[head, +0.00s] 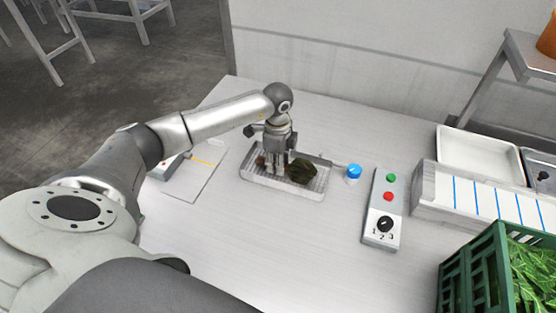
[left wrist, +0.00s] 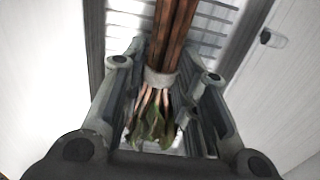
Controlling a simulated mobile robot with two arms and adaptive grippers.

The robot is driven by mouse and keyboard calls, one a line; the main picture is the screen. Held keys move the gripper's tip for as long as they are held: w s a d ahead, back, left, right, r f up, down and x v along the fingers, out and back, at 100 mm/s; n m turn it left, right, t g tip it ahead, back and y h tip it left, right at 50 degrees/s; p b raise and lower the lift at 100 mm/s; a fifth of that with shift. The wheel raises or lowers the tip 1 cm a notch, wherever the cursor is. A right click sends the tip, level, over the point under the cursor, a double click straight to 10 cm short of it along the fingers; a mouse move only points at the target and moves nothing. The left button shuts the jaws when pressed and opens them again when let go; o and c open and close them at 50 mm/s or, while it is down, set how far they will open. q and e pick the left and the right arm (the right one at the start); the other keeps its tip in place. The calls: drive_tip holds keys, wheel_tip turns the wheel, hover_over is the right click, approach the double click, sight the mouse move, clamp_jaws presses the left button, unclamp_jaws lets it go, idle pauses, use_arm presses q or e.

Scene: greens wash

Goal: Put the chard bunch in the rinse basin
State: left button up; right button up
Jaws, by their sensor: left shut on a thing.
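In the left wrist view the bunch (left wrist: 176,38) shows reddish-brown stems, a pale band and green leaves. My left gripper (head: 275,165) points down over the tray and is shut on the bunch. Its fingers (left wrist: 164,75) stand on both sides of the band, which lies over the tray's slats. A white basin (head: 480,150) stands at the back right, apparently the rinse basin. My right gripper is not in view.
A blue knob (head: 353,172) is just right of the tray. A control box (head: 383,210) with green and red buttons follows. A white block with blue lines (head: 480,192) fronts the basin. A green crate of leaves (head: 478,265) stands front right. The front middle is clear.

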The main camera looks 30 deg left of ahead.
use_arm(q)
drive_tip(key=shift+f, duration=0.2)
drive_tip(key=o, duration=1)
drive_tip(key=shift+r, duration=0.1)
drive_tip(key=shift+o, duration=0.2)
drive_tip(key=shift+r, duration=0.1)
wheel_tip(320, 180, up, 12)
drive_tip(key=b, duration=0.3)
